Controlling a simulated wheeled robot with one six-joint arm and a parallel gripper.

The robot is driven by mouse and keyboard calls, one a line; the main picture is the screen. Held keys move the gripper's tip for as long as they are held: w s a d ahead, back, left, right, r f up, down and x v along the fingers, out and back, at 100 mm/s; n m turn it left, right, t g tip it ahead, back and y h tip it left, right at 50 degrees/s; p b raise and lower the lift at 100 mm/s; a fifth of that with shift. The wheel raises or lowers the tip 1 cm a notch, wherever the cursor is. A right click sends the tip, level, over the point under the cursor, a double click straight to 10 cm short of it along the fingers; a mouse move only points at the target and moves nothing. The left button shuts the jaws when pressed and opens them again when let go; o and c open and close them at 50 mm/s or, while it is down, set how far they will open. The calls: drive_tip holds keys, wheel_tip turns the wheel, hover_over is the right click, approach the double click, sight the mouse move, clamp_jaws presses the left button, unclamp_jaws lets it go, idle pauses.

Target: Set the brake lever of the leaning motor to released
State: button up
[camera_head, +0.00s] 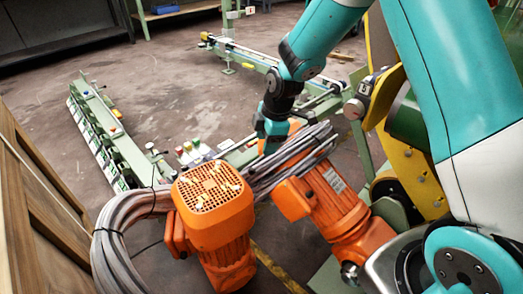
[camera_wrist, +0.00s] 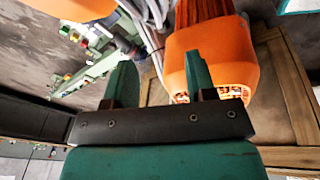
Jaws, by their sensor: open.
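Two orange motors show in the head view. One (camera_head: 213,205) stands at the lower middle with its slotted fan cover facing up. The other (camera_head: 335,205) lies tilted at its right, and I take it as the leaning motor. I cannot make out a brake lever on either. My gripper (camera_head: 271,135) is above and behind the motors, by the grey cables. In the wrist view my gripper (camera_wrist: 161,88) is open, with nothing held between its fingers. An orange motor body (camera_wrist: 212,55) with a slotted cover shows behind the right finger.
A thick grey cable bundle (camera_head: 122,225) curls left of the motors, and more cables (camera_head: 295,160) cross between them. A green rail with buttons (camera_head: 195,150) runs behind. A wooden panel (camera_head: 30,220) stands at left. A yellow and green machine (camera_head: 405,160) stands at right. Open floor (camera_head: 165,85) lies beyond.

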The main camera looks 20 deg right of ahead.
drive_tip(key=p+v, duration=0.1)
drive_tip(key=v, duration=0.4)
drive_tip(key=shift+r, duration=0.3)
drive_tip(key=s+a+r+m+g+y, duration=0.1)
drive_tip(key=s+a+r+m, duration=0.3)
drive_tip(key=s, duration=0.5)
drive_tip(key=s+a+r+m, duration=0.2)
drive_tip(key=s+r+m, duration=0.1)
drive_tip(key=s+r, duration=0.55)
drive_tip(key=s+a+r+m+g+y, duration=0.1)
drive_tip(key=s+a+r+m, duration=0.15)
drive_tip(key=s, duration=0.75)
wheel_tip(320, 180, up, 30)
drive_tip(key=p, duration=3)
drive_tip(key=shift+m, duration=0.35)
drive_tip(key=shift+w+d, duration=0.1)
drive_tip(key=shift+w, duration=0.05)
